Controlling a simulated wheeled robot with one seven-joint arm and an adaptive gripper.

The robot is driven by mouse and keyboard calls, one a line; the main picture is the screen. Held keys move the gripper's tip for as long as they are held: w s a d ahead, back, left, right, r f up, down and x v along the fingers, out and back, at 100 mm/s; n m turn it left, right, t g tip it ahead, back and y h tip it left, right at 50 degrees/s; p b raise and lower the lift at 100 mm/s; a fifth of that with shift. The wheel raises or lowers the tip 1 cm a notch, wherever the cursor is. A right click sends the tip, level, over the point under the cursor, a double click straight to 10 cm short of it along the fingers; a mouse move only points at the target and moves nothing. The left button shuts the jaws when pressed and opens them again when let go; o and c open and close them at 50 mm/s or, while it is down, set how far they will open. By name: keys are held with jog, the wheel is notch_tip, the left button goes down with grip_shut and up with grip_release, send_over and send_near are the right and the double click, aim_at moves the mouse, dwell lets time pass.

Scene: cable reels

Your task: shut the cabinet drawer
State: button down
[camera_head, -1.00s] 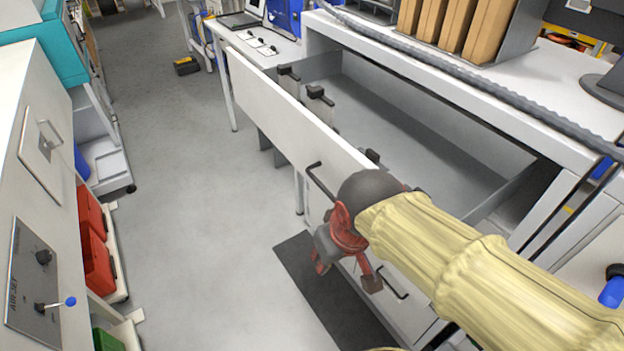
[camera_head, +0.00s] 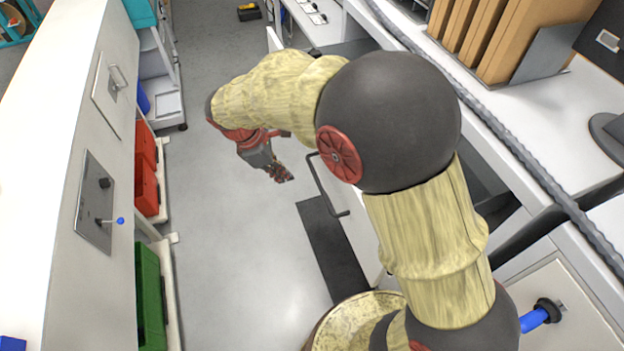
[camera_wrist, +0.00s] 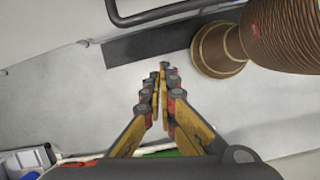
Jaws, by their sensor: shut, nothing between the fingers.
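The cabinet drawer stands pulled out. The far end of its white front (camera_head: 274,40) and a strip of grey interior (camera_head: 350,48) show in the head view; my arm hides most of it. A black bar handle (camera_head: 326,190) shows on the white front beside my arm. My gripper (camera_head: 282,176) is shut and empty, hanging over the aisle on the outer side of the drawer front, left of the handle and apart from it. In the wrist view its closed fingers (camera_wrist: 161,72) point toward the floor, with a dark bar (camera_wrist: 165,14) at the top.
A dark floor mat (camera_head: 335,250) lies beside the cabinet. A white panelled unit (camera_head: 85,190) with red bins (camera_head: 146,170) and a green bin (camera_head: 150,295) lines the left. Brown folders (camera_head: 510,35) stand on the countertop. The aisle floor between is clear.

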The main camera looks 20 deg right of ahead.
jog(key=d+f+n+p, duration=0.1)
jog(key=d+f+n, duration=0.1)
jog(key=d+f, duration=0.6)
jog(key=shift+w+f+p, duration=0.15)
jog(key=shift+p, duration=0.25)
jog(key=shift+d, duration=0.15)
dwell(0.4)
jog(key=d+p, duration=0.4)
jog(key=d, duration=2.8)
jog(key=shift+d+p, duration=0.1)
jog(key=shift+p, duration=0.2)
jog(key=shift+w+d, duration=0.1)
jog(key=shift+d+r, duration=0.1)
jog(key=shift+r, duration=0.1)
jog(key=shift+w, duration=0.1)
